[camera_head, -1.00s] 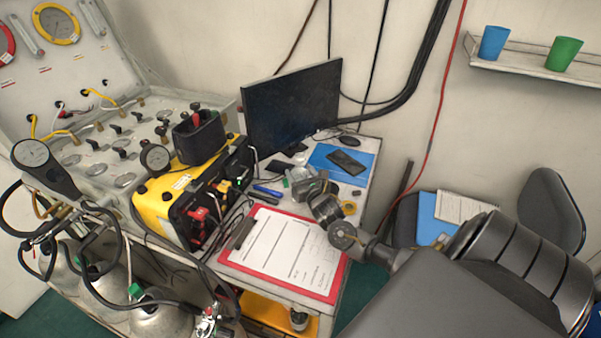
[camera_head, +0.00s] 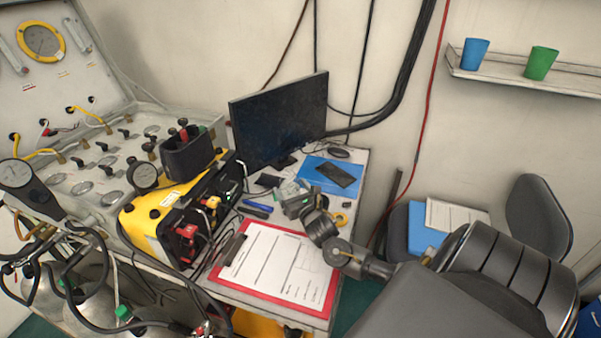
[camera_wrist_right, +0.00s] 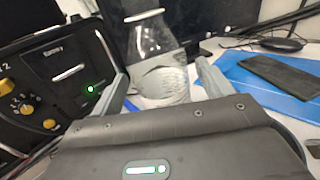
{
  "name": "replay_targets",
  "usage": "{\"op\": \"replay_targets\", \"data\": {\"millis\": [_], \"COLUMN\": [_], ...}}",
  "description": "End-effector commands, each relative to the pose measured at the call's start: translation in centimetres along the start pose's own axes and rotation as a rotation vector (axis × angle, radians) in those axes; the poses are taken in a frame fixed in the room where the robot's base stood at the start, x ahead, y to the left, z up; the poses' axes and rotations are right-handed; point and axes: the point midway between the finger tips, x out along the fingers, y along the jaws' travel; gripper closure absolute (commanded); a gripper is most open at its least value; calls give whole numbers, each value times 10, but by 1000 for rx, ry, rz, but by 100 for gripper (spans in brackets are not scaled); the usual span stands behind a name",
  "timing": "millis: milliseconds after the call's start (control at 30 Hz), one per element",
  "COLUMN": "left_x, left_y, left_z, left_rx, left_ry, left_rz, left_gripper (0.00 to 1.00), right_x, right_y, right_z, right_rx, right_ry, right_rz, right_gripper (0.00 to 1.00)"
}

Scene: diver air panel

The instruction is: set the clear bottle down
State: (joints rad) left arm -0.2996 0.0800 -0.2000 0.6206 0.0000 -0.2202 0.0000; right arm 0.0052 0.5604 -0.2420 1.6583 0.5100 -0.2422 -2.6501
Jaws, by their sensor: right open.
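The clear bottle (camera_wrist_right: 158,50) shows in the right wrist view between the two fingers of my right gripper (camera_wrist_right: 162,78). It looks upright, its wide base low in the picture and its neck toward the top. The fingers are apart, one on each side of it; I cannot tell whether either touches it. In the head view my right gripper (camera_head: 293,199) is over the desk, behind the clipboard and in front of the monitor. The bottle is hard to make out there. My left gripper is not in view.
A red clipboard (camera_head: 327,300) lies in front of my right gripper. A yellow-black unit (camera_head: 148,225) stands to its left, the monitor (camera_head: 280,120) behind. A blue folder (camera_head: 313,166) with a dark phone (camera_head: 336,174) lies behind right. Blue pens (camera_head: 257,207) and a yellow ring (camera_head: 341,219) lie nearby.

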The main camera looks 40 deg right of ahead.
Motion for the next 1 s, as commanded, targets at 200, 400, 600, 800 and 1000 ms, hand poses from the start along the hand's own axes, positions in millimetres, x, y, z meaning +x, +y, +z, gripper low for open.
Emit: {"op": "replay_targets", "data": {"millis": [200,400,600,800,1000], "left_x": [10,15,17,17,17], "left_y": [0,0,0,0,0], "left_z": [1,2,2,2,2], "left_rx": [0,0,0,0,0], "left_ry": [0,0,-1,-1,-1], "left_rz": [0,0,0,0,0], "left_gripper": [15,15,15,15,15], "right_x": [-49,-84,-102,-104,-104], "right_y": [0,0,0,0,0], "right_z": [-3,-2,-1,0,0], "right_rx": [3,3,2,2,2], "right_ry": [3,3,2,0,0], "right_rz": [2,0,-1,-2,-1], "right_gripper": [21,21,21,21,21]}}
